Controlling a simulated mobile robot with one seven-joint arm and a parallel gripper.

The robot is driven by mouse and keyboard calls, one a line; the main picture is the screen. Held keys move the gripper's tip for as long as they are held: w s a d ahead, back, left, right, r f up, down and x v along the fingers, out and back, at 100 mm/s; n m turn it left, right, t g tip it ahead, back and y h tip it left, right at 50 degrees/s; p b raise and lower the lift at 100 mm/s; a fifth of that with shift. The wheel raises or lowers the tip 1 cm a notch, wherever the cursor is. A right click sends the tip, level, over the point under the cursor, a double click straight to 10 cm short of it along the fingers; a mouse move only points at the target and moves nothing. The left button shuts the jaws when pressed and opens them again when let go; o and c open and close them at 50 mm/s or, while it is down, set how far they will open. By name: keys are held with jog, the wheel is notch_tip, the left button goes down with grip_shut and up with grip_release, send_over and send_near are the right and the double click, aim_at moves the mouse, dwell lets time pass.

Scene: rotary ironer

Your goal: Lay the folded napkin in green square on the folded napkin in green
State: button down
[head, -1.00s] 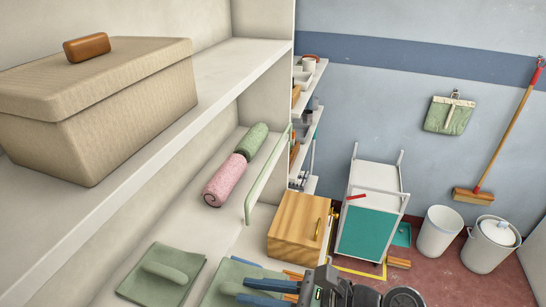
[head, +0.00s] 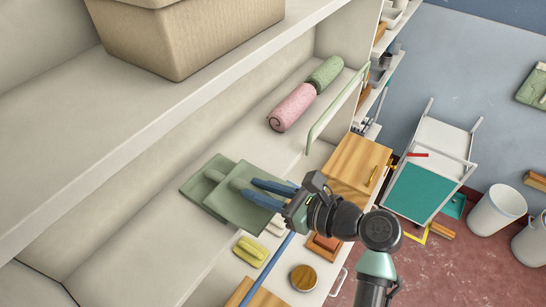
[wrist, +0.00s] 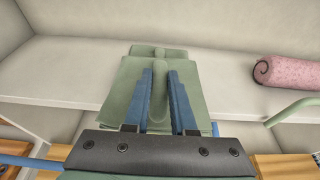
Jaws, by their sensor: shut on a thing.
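Two green folded napkins, each with a raised ridge, show over the lower shelf. One folded napkin in green (head: 197,187) lies flat on the shelf; its far strip also shows in the wrist view (wrist: 142,51). My gripper (head: 258,189) is shut on the ridge of the other one, the folded napkin in green square (head: 228,208). In the wrist view the two blue fingers (wrist: 160,88) straddle this ridge, and the held napkin (wrist: 130,95) covers most of the lying one. I cannot tell whether the two napkins touch.
A pink roll (head: 292,107) and a green roll (head: 325,73) lie farther along the shelf, behind a green rail (head: 338,103). A lidded woven box (head: 190,40) stands on the shelf above. A wooden box (head: 355,163) and a yellow bundle (head: 250,251) are lower down.

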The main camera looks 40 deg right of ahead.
aim_at(229, 179)
jog(key=shift+w+a, duration=0.45)
jog(key=shift+w, duration=0.75)
jog(key=shift+w+a, duration=0.45)
jog(key=shift+w, duration=0.8)
jog(key=shift+w+a, duration=0.45)
jog(key=shift+w, duration=0.75)
jog(key=shift+f, duration=0.3)
jog(key=c, duration=0.7)
grip_release()
jog(key=shift+o, duration=0.2)
jog(key=b+v, duration=0.4)
jog(key=v, duration=0.7)
jog(key=shift+s+d+r, duration=0.1)
jog(key=shift+s+d, duration=0.05)
jog(key=shift+s, duration=0.1)
jog(key=shift+s+d+r, duration=0.2)
jog(key=shift+s+r, duration=0.1)
jog(key=shift+s, duration=0.35)
